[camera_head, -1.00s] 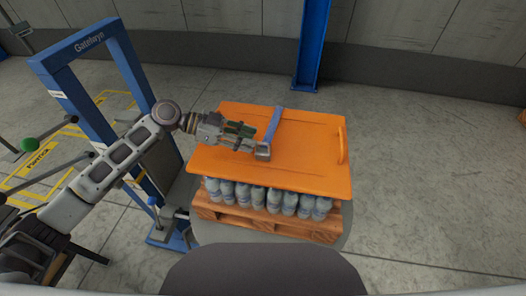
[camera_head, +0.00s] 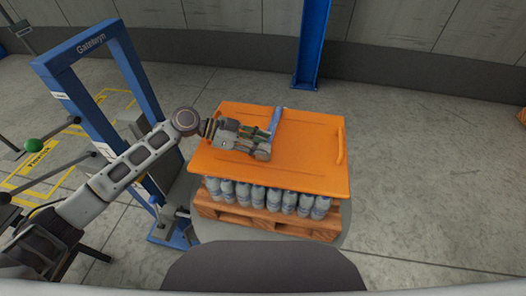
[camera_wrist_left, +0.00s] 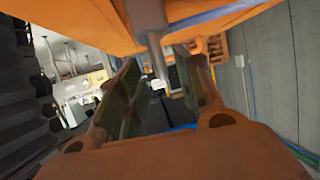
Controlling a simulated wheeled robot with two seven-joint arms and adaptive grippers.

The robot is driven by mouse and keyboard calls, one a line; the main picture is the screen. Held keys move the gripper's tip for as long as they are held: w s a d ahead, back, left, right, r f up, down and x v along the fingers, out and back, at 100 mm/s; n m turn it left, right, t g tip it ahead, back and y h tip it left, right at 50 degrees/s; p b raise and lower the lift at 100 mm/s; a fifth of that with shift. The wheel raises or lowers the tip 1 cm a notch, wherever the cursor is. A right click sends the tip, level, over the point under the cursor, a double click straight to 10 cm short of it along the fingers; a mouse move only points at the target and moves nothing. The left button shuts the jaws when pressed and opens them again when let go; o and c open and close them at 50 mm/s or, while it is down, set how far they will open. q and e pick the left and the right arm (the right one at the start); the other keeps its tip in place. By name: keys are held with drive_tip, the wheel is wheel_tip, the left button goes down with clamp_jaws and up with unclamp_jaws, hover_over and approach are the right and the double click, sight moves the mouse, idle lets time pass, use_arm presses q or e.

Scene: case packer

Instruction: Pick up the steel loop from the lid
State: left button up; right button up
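The orange lid (camera_head: 310,166) lies flat on a load of bottles. A blue strap (camera_head: 277,117) runs from its back edge towards my left gripper (camera_head: 264,147). The strap also shows at the top of the left wrist view (camera_wrist_left: 222,14). The steel loop at the strap's front end is largely hidden by the gripper in the head view. A grey piece (camera_wrist_left: 148,18) in the wrist view may be the loop; I cannot tell surely. My left gripper is low over the lid, at the strap's end, with its fingers apart. My right gripper is not in view.
Several bottles (camera_head: 258,196) stand under the lid on a wooden pallet (camera_head: 270,224). An orange handle (camera_head: 340,146) rises at the lid's right side. A blue frame (camera_head: 133,75) stands at the left, close to my left arm. The floor at the right is clear.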

use_arm(q)
drive_tip(key=shift+p+x, duration=0.35)
drive_tip(key=shift+x, duration=1.15)
drive_tip(key=shift+c, duration=0.2)
clamp_jaws()
